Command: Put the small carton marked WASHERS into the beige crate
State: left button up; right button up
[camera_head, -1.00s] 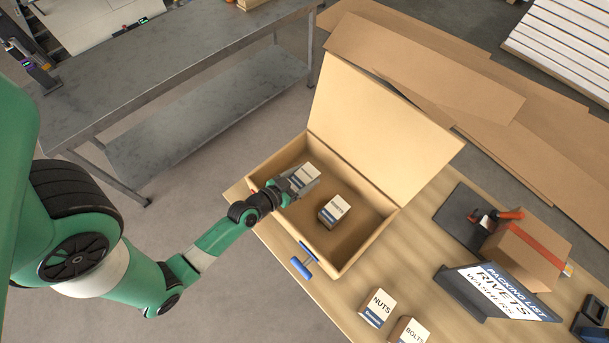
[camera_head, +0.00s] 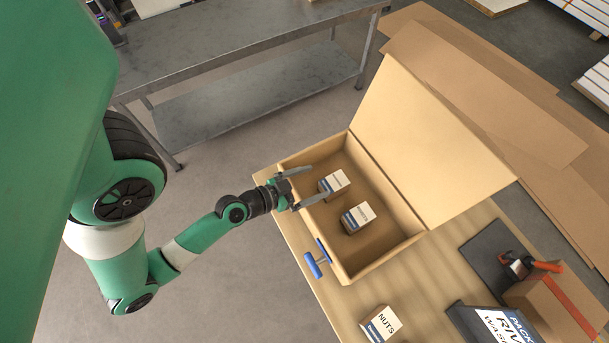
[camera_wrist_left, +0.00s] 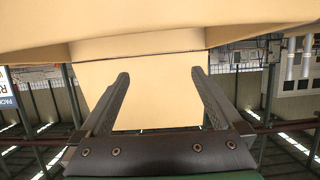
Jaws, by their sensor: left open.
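The beige crate (camera_head: 295,220) stands on the wooden table with its lid (camera_head: 425,140) open. Two small white-and-blue cartons are inside: one upper left (camera_head: 334,183), the other lower right (camera_head: 357,217). Their markings are too small to read, so I cannot tell which says WASHERS. My left gripper (camera_head: 318,181) is open at the crate's left wall, its fingers reaching over the inside near the upper-left carton. In the left wrist view the fingers (camera_wrist_left: 160,73) are spread with nothing between them and beige board beyond. My right gripper is not in view.
A carton marked NUTS (camera_head: 382,325) stands in front of the crate. A packing-list sign (camera_head: 490,326), a brown box (camera_head: 550,300) and a tape dispenser (camera_head: 525,265) are at the right. A blue handle (camera_head: 313,266) sticks out at the crate's near left. A metal bench (camera_head: 240,60) stands behind.

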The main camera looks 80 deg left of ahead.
pick_arm(q)
jog(key=b+v, duration=0.1)
jog(key=v, duration=0.1)
jog(key=shift+s+d+r, duration=0.1)
jog(key=shift+s, duration=0.15)
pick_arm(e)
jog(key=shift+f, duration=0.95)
pick_arm(q)
jog(key=shift+w, duration=0.1)
